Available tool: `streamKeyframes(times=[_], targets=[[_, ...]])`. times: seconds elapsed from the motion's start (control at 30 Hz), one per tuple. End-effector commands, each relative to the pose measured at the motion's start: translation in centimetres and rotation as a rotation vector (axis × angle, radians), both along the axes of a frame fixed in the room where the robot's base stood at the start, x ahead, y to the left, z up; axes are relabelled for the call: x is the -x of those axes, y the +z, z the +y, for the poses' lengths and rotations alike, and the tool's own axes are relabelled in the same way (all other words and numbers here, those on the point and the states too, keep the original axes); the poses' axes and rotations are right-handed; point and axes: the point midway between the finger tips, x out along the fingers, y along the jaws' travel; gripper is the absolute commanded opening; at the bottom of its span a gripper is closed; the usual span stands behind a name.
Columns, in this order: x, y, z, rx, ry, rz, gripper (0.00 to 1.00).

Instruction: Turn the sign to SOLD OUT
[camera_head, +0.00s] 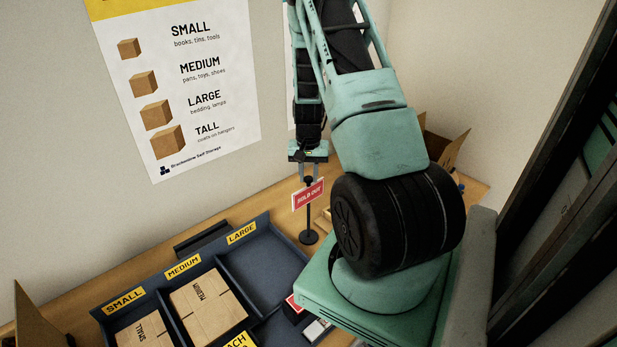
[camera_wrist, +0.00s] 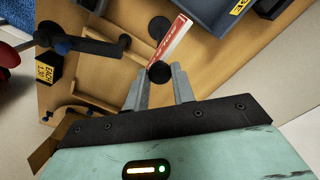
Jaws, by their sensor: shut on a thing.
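A small red sign (camera_head: 308,195) with a white border stands on a black post with a round base (camera_head: 308,237) on the wooden counter. Its face towards the head camera reads SOLD OUT. In the wrist view the sign (camera_wrist: 171,42) is seen nearly edge-on from above. My gripper (camera_head: 308,178) is above the sign at the top of the post. In the wrist view its two fingers (camera_wrist: 159,85) are on either side of the round black knob (camera_wrist: 159,72) and shut on it. The sign's back is hidden.
A dark blue tray (camera_head: 262,222) has compartments labelled SMALL, MEDIUM and LARGE. Flat cartons lie in SMALL and MEDIUM (camera_head: 208,305); LARGE looks empty. An open cardboard box (camera_head: 446,147) stands behind my arm. In the wrist view a black-and-red tool (camera_wrist: 85,45) lies near the sign.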

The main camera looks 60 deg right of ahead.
Motion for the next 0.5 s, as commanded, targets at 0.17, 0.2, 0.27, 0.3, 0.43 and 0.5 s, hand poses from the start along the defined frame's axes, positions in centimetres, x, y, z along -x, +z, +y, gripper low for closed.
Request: streamKeyframes(times=[0.17, 0.2, 0.27, 0.3, 0.43, 0.5], targets=[[-0.03, 0.06, 0.03, 0.000, 0.001, 0.000, 0.33], [-0.04, 0.06, 0.02, 0.000, 0.000, 0.000, 0.44], [-0.04, 0.06, 0.02, 0.000, 0.000, 0.000, 0.47], [-0.04, 0.05, 0.02, 0.000, 0.000, 0.000, 0.47], [-0.02, 0.04, 0.00, 0.000, -0.001, 0.000, 0.47], [-0.03, 0.09, -0.01, 0.000, -0.001, 0.000, 0.47]])
